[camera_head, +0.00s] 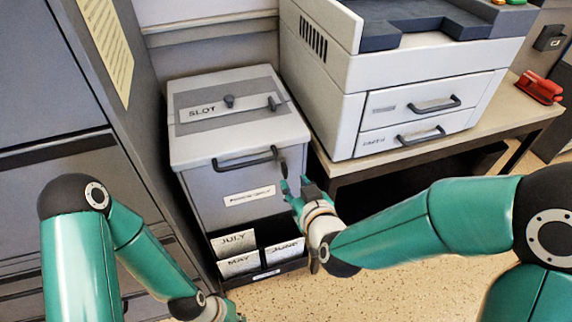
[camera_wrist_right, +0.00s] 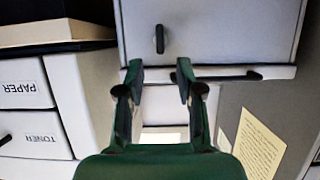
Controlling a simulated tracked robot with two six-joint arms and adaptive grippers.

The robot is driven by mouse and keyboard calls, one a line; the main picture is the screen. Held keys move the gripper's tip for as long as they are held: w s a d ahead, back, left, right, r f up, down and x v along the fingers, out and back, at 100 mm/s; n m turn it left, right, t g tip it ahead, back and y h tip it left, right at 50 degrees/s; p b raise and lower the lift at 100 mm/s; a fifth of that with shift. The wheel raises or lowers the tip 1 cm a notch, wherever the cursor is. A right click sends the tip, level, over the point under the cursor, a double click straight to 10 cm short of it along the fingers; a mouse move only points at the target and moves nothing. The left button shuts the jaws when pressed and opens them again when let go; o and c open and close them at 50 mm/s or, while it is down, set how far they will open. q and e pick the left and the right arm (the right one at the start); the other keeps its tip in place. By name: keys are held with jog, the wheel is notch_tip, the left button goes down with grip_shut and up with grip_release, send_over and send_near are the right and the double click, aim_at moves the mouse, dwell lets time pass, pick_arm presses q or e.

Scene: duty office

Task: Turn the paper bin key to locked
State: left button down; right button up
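The grey paper bin (camera_head: 235,190) has a lid marked SLOT and a dark bar handle (camera_head: 245,158) at its front edge. The key (camera_head: 283,167) is a small dark upright piece on the bin front, right of the handle. In the right wrist view, which is upside down, the key (camera_wrist_right: 160,38) stands vertical on the pale bin front (camera_wrist_right: 215,30). My right gripper (camera_head: 297,183) is open and empty, just below and near the key; its fingertips are apart in the wrist view (camera_wrist_right: 161,70). My left gripper (camera_head: 230,311) is barely visible at the bottom edge.
A printer (camera_head: 340,95) with two drawers stands on a table (camera_head: 510,112) right of the bin. A grey cabinet (camera_head: 60,90) is close on the left. A file holder (camera_head: 265,268) with month cards sits below the bin. A red stapler-like object (camera_head: 540,87) lies far right.

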aim_at(287, 172)
jog(key=x, duration=0.9)
jog(key=shift+w+f, duration=0.1)
jog(key=shift+w, duration=0.1)
jog(key=shift+c, duration=0.3)
grip_shut()
